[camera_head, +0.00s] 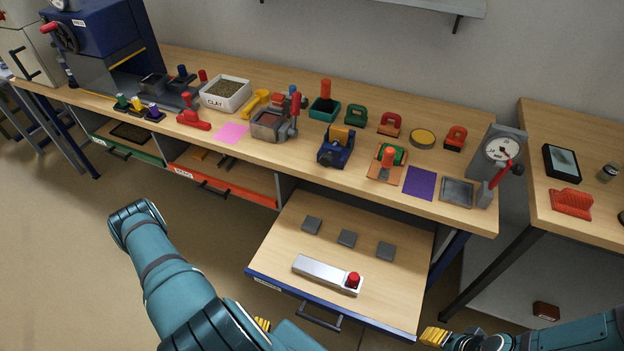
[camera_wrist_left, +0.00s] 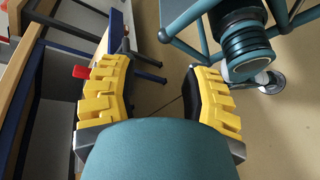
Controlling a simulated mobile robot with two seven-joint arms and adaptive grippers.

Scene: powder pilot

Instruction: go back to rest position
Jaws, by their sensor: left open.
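My left gripper (camera_wrist_left: 158,72) is open in the left wrist view, with its two yellow ridged fingers spread and nothing between them. In the head view only a yellow bit of it (camera_head: 262,323) shows at the bottom, past my teal left arm, in front of the open drawer. My right gripper (camera_head: 435,337) shows partly at the bottom right, near the drawer's front right corner. Its yellow fingers are small and partly cut off, so its opening cannot be told.
An open drawer (camera_head: 290,225) juts from the bench, holding several grey blocks and a metal bar with a red knob (camera_head: 328,274). The workbench (camera_head: 330,170) is crowded with small tools. A side table (camera_head: 560,225) stands at right. Floor at left (camera_head: 60,260) is clear.

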